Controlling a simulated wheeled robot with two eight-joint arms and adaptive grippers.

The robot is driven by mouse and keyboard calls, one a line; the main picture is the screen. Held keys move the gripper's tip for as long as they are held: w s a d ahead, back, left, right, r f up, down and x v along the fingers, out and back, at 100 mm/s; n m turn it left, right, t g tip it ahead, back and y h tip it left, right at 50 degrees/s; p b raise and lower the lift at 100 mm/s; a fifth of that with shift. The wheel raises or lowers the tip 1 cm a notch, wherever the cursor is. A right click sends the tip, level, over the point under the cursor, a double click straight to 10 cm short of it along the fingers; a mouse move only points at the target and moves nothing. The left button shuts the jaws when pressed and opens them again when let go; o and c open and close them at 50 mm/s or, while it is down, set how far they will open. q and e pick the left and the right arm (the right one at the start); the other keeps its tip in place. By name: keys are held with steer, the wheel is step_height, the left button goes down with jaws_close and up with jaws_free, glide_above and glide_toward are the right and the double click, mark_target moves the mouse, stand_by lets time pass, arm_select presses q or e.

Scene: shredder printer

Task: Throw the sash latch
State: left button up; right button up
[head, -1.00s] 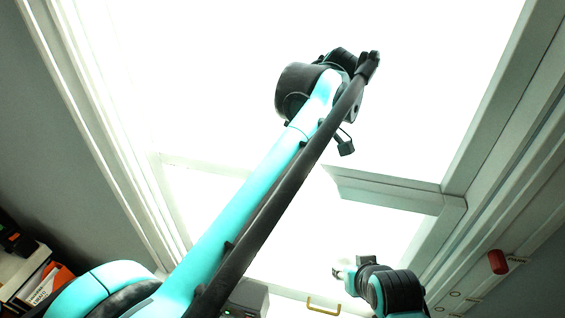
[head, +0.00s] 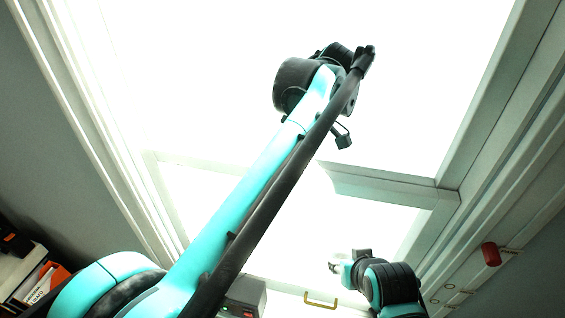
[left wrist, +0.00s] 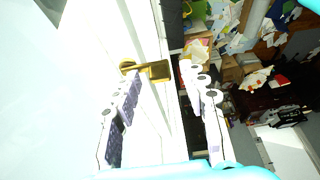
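A brass sash latch (left wrist: 150,70) sits on the white window rail in the left wrist view, with a round knob and a flat arm. My left gripper (left wrist: 162,82) is open there, one finger on each side of the latch in the picture. I cannot tell whether either finger touches it. In the head view my left arm reaches up across the bright window; its fingers and the latch cannot be made out. My right gripper (head: 337,265) is low at the right in the head view, small and pale against the glare.
The white window frame (head: 385,186) surrounds the overexposed panes. A brass pull (head: 321,300) is on the lower rail, beside a dark grey device (head: 243,297). A red handle (head: 491,254) is at the right. Scattered papers (left wrist: 240,45) lie beyond the frame in the left wrist view.

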arm_select(q)
steer(key=w+v, duration=0.1)
steer(key=v, duration=0.6)
steer(key=shift+s+r, duration=0.3)
steer(key=shift+s, duration=0.2)
steer(key=s+a+f+m+t+h, duration=0.25)
steer(key=a+f+m, duration=0.25)
steer(key=a+f, duration=0.3)
steer(key=s+a+f+m+t+h, duration=0.1)
steer(key=s+a+f+m+h, duration=0.1)
steer(key=s+a+f+m, duration=0.65)
steer(key=s+a+f+t, duration=0.2)
steer(key=s+a+f, duration=0.1)
steer(key=a+f, duration=0.65)
step_height(320, 180, down, 40)
steer(key=d+m+b, duration=0.1)
steer(key=d+b, duration=0.1)
steer(key=b, duration=3.7)
